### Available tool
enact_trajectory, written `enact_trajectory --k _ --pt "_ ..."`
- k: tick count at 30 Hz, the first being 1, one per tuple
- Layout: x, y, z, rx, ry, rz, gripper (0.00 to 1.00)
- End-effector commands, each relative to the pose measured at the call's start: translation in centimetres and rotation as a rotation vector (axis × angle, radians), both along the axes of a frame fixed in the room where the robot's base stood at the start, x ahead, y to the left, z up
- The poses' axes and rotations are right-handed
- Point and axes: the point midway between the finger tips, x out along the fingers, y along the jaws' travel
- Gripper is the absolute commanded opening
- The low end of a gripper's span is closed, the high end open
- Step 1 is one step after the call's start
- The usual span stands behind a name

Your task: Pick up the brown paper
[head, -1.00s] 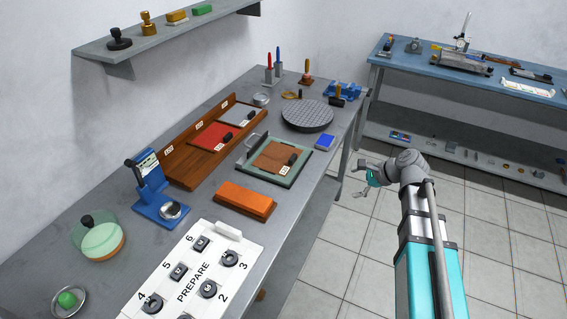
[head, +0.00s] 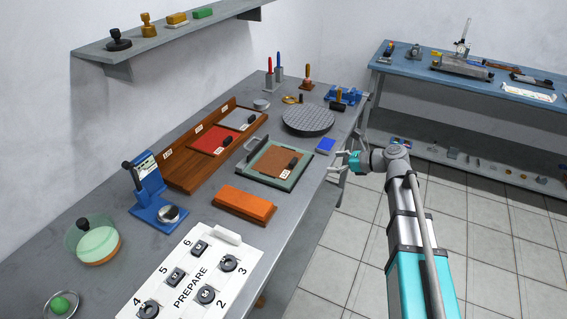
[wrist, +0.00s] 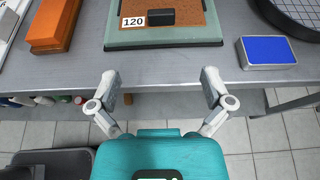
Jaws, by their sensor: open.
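The brown paper (head: 277,161) lies flat in a green-rimmed tray (head: 246,172) near the front edge of the bench. A black block and a white tag sit on its near part; in the wrist view the tag reads 120. In the wrist view only the near part of the brown paper (wrist: 190,20) shows, at the top, behind the black block. My gripper (head: 338,165) is open and empty, to the right of the tray, just off the bench edge. In the wrist view its fingers (wrist: 161,92) are spread apart short of the tray.
A wooden rack (head: 190,178) with red and grey sheets stands behind. A round textured plate (head: 308,120) is farther back.

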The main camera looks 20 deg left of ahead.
Motion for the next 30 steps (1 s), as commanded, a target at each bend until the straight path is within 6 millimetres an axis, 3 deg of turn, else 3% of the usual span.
enact_trajectory --k 5,18,30 --pt "0.2 1.2 -0.7 -0.001 0.000 0.001 1.00" --pt "0.6 6.8 -3.1 -0.001 0.000 0.001 1.00" --pt "0.7 7.6 -3.3 -0.001 -0.001 -0.002 1.00"
